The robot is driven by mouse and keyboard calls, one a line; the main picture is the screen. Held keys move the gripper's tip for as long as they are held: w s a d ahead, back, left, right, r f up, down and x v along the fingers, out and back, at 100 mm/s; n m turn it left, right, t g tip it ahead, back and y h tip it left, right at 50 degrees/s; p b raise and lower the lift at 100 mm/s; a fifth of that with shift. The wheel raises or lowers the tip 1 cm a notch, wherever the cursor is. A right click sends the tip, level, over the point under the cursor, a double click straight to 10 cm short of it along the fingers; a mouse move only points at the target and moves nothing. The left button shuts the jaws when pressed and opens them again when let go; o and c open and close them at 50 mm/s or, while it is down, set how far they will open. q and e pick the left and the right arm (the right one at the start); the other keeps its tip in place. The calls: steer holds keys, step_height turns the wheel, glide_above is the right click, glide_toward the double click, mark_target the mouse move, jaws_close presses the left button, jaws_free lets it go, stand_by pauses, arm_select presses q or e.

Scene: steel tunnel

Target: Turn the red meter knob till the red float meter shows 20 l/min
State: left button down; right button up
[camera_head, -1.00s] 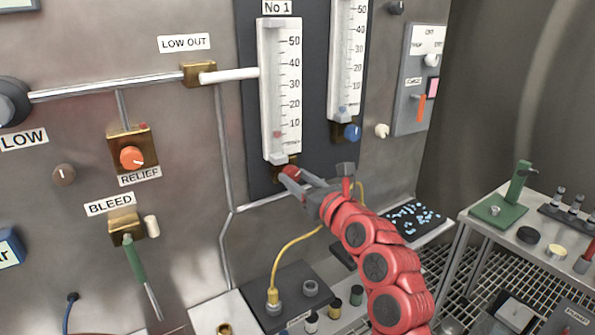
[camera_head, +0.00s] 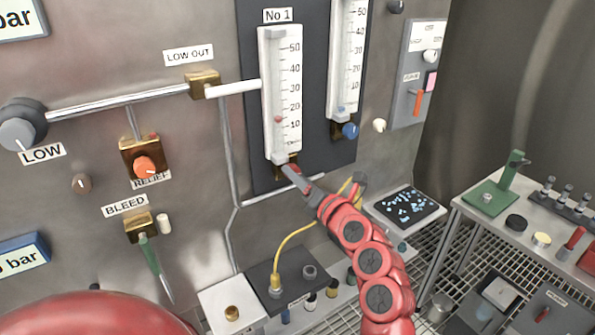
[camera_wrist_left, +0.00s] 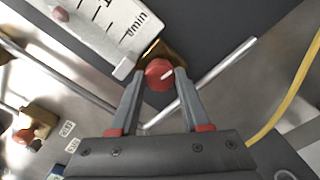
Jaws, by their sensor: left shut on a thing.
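The red meter knob (camera_wrist_left: 159,74), round with a white mark, sits on a brass block (camera_wrist_left: 172,53) under the No 1 float meter. My left gripper (camera_wrist_left: 160,75) is shut on it, one finger on each side. In the head view my left gripper (camera_head: 292,174) reaches up to the meter's foot and largely hides the knob. The red float meter (camera_head: 268,75) is a white upright scale. Its red float (camera_head: 278,119) stands a little above the 10 mark, well below 20. The float also shows in the wrist view (camera_wrist_left: 60,14). My right gripper is not in view.
A second meter with a blue knob (camera_head: 350,131) stands close on the right. A yellow hose (camera_head: 310,228) runs below my gripper. A metal pipe (camera_head: 228,150) passes left of the meter. A bench (camera_head: 470,208) with tools is at the right.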

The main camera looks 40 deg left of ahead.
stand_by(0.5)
arm_select(q)
steer(key=shift+c, duration=1.9)
jaws_free()
steer(key=shift+w, duration=0.1)
